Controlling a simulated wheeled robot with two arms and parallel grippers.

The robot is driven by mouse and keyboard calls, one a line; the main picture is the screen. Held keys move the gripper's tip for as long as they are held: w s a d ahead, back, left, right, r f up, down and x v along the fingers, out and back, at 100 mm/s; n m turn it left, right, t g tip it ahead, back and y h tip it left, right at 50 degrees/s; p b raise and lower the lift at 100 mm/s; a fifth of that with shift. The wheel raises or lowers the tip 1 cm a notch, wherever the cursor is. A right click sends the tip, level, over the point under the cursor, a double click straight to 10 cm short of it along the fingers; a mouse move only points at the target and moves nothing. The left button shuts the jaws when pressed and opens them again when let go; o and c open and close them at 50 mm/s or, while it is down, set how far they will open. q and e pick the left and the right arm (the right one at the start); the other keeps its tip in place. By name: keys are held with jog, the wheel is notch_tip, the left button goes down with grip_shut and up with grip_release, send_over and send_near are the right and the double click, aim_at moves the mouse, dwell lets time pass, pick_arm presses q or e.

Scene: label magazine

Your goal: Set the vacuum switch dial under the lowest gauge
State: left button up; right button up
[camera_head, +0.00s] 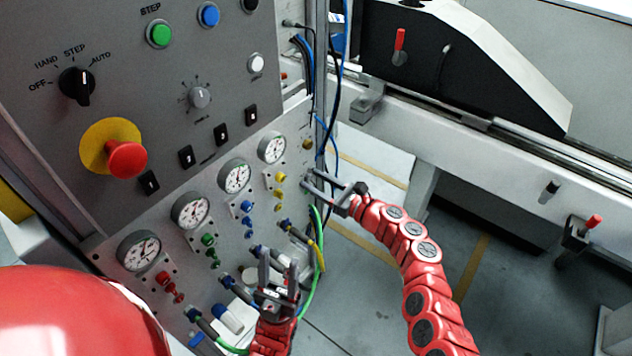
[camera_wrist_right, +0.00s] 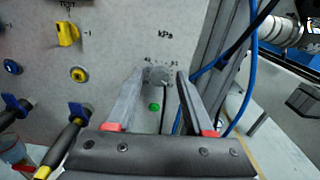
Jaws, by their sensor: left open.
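A small grey round dial (camera_wrist_right: 157,76) with scale marks sits below the "kPa" lettering on the panel, with a green light (camera_wrist_right: 154,106) beneath it. My right gripper (camera_wrist_right: 159,72) is open, its fingertips on either side of the dial; contact cannot be told. In the head view my right gripper (camera_head: 310,181) is at the panel's right edge, and the dial cannot be made out. Several white gauges run diagonally across the panel; the lowest in the picture is the bottom-left gauge (camera_head: 139,251). Their readings are too small to tell. My left gripper (camera_head: 279,262) is open and empty before the lower panel.
Coloured knobs, such as a yellow knob (camera_wrist_right: 68,34), and fittings with hoses crowd the lower panel. Blue cables (camera_wrist_right: 252,60) run beside a metal post right of the dial. A red emergency button (camera_head: 126,160) juts out at upper left.

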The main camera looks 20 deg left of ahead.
grip_shut()
jog(key=shift+f+n, duration=0.1)
jog(key=shift+n, duration=0.2)
jog(key=n+b, duration=0.3)
jog(key=n, duration=0.1)
jog(key=shift+f+n+b, duration=0.15)
jog(key=shift+n+b, duration=0.15)
jog(key=n+b, duration=0.3)
jog(key=n, duration=0.1)
jog(key=shift+s+f+n+b, duration=0.1)
jog(key=shift+n+b, duration=0.2)
jog(key=shift+b, duration=0.05)
jog(key=n+b, duration=1.1)
jog(key=b, duration=0.1)
jog(key=shift+f+n, duration=0.1)
jog(key=shift+n, duration=0.2)
jog(key=shift+r+n+b, duration=0.2)
jog(key=shift+n+b, duration=1.1)
jog(key=shift+b, duration=0.2)
